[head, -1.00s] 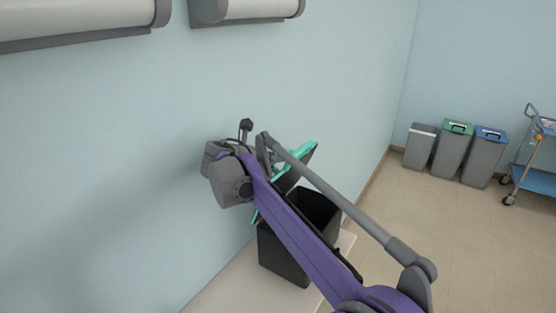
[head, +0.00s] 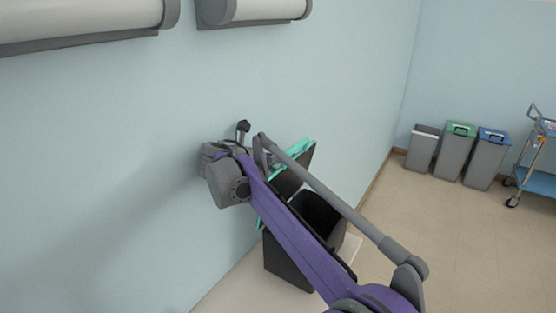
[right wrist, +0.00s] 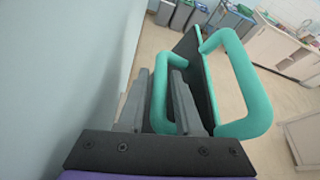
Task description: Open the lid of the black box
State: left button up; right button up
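The black box (head: 287,262) stands near the wall, its dark inside partly visible. Its black lid (head: 288,183), with teal edging, is raised and leans toward the wall; my right arm hides part of it. In the right wrist view the lid (right wrist: 203,88) carries teal loops. My right gripper (right wrist: 160,82) has one finger on each side of the bar of the smaller teal handle (right wrist: 158,98) and appears shut on it. In the head view its fingertips are hidden behind the arm and wrist. My left gripper is not in view.
The wall (head: 100,150) is close beside the right wrist. The box stands on a pale surface (head: 235,290). Grey bins (head: 453,158) and a trolley (head: 540,180) stand farther off at the right. Clear floor lies between them and the box.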

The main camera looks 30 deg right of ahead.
jog(key=shift+o, duration=0.9)
notch_tip(320, 180, up, 10)
jog(key=shift+r+p, duration=0.1)
jog(key=shift+p, duration=0.4)
